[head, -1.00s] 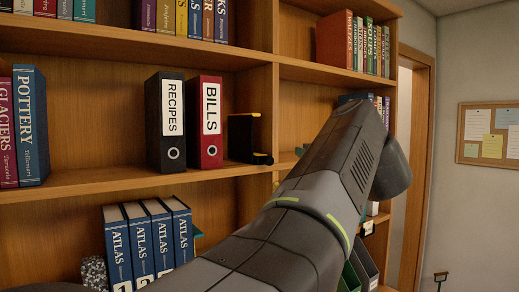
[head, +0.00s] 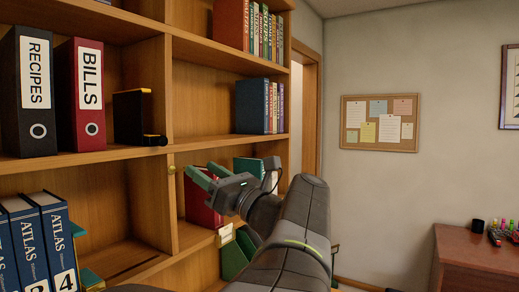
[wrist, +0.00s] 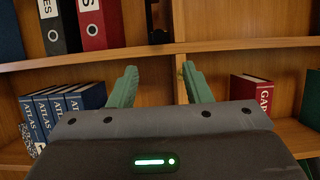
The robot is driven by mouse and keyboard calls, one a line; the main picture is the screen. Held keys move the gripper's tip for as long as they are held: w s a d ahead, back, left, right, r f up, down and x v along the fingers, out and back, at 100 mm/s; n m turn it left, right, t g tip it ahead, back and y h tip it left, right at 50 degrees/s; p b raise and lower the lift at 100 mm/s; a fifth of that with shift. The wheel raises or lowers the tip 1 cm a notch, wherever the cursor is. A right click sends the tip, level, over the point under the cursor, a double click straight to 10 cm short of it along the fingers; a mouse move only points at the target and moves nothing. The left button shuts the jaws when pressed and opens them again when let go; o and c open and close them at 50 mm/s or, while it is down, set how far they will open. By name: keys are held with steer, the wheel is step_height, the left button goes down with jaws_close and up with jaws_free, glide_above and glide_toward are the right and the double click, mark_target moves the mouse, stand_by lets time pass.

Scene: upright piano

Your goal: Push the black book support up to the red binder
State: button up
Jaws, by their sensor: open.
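The black book support (head: 133,118) stands on the middle shelf, to the right of the red binder (head: 80,95) labelled BILLS. A gap of bare shelf lies between them. In the wrist view only the lower part of the support (wrist: 157,36) shows, with the red binder (wrist: 98,25) at its left. My gripper (head: 202,175) is open and empty, in front of the bookcase, below and to the right of the support. Its two green fingers (wrist: 160,85) point at the shelf edge in the wrist view, apart from the support.
A black RECIPES binder (head: 30,90) stands left of the red one. An upright divider (head: 168,110) is close to the support's right. The shelf's front edge (wrist: 125,55) lies above my fingers in the wrist view.

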mark_target(165, 142)
steer(key=p+x, duration=0.3)
steer(key=x, duration=1.1)
steer(key=shift+s+p, duration=0.15)
steer(key=shift+p, duration=0.2)
steer(key=shift+c, duration=0.4)
